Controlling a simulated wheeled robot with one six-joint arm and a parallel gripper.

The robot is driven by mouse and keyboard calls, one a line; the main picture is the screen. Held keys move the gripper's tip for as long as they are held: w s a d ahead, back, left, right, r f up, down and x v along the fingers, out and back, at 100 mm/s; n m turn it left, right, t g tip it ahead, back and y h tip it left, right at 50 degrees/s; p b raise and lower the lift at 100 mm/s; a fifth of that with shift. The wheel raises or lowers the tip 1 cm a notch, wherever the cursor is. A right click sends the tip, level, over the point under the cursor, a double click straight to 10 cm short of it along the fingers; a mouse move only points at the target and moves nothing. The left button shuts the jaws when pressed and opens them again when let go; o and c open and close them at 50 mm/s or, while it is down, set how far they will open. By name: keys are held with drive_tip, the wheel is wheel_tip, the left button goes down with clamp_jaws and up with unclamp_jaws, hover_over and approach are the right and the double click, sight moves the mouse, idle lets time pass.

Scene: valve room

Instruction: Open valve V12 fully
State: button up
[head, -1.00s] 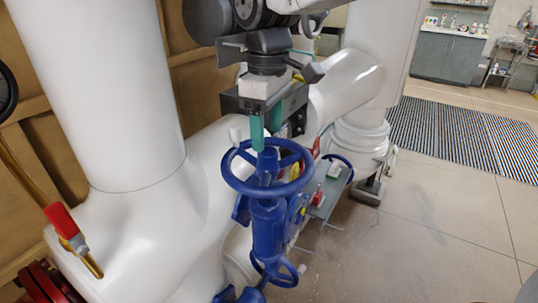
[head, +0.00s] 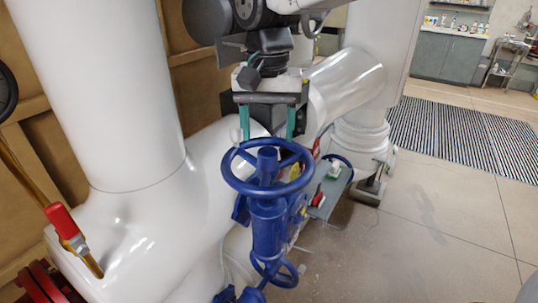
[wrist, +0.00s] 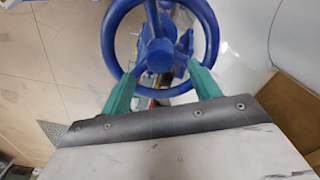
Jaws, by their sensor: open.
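A blue handwheel (head: 267,160) with a thick round rim, spokes and a raised hub tops an upright blue valve body (head: 268,230). No V12 label is legible. My gripper (head: 267,132) is above the wheel, its two teal fingers pointing down, spread apart and empty. In the head view they overlap the wheel's far side, so contact with the rim cannot be told. In the wrist view the handwheel (wrist: 157,52) shows beyond my gripper (wrist: 159,72), with hub and spokes between the fingertips and the near rim partly behind the fingers.
Large white pipes (head: 105,90) stand left and behind the valve. A second blue handwheel (head: 276,272) is lower down, and another blue wheel (head: 340,160) is behind right. A red-handled lever (head: 62,222) is at left. Open tiled floor (head: 430,220) lies to the right.

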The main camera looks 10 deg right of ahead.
drive_tip(key=m, duration=0.9)
drive_tip(key=shift+m, duration=0.3)
drive_tip(key=shift+f, duration=0.1)
